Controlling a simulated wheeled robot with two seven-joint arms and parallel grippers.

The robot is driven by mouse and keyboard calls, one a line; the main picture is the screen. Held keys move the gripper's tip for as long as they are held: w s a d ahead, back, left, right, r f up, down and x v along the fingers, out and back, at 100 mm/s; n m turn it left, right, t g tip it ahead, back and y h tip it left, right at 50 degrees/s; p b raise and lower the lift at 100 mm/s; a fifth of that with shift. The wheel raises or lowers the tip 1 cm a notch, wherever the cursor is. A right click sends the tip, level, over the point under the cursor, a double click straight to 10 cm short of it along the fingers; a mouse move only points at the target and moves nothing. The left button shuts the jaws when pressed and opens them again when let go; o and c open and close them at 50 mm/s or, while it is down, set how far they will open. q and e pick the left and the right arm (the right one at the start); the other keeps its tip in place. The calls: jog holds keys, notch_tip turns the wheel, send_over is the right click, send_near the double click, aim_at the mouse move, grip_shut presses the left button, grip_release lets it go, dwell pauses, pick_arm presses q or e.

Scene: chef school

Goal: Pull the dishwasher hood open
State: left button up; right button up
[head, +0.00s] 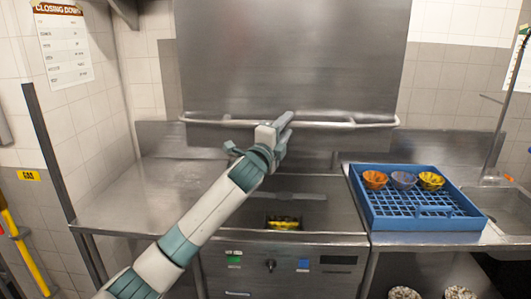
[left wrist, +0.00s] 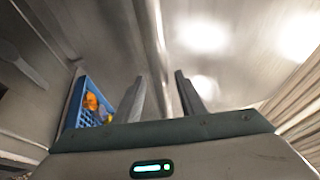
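The dishwasher hood (head: 290,60) is a large steel box at the back centre of the head view. It stands raised, with a gap between its lower edge and the dishwasher below (head: 330,215). Its horizontal handle bar (head: 345,124) runs across the front. In the left wrist view the bar passes between the two fingers (left wrist: 160,78). The exact contact is hard to see. My right gripper is not in view.
A blue rack (head: 400,222) with orange, grey and yellow bowls stands on the right counter beside a sink (head: 503,208). Something yellow (head: 284,224) shows in the dishwasher opening. The left steel counter (head: 150,190) is clear.

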pick_arm(q)
jog(key=b+v, duration=0.6)
jog(key=v, duration=1)
jog(key=shift+s+f, duration=0.1)
jog(key=shift+f, duration=0.05)
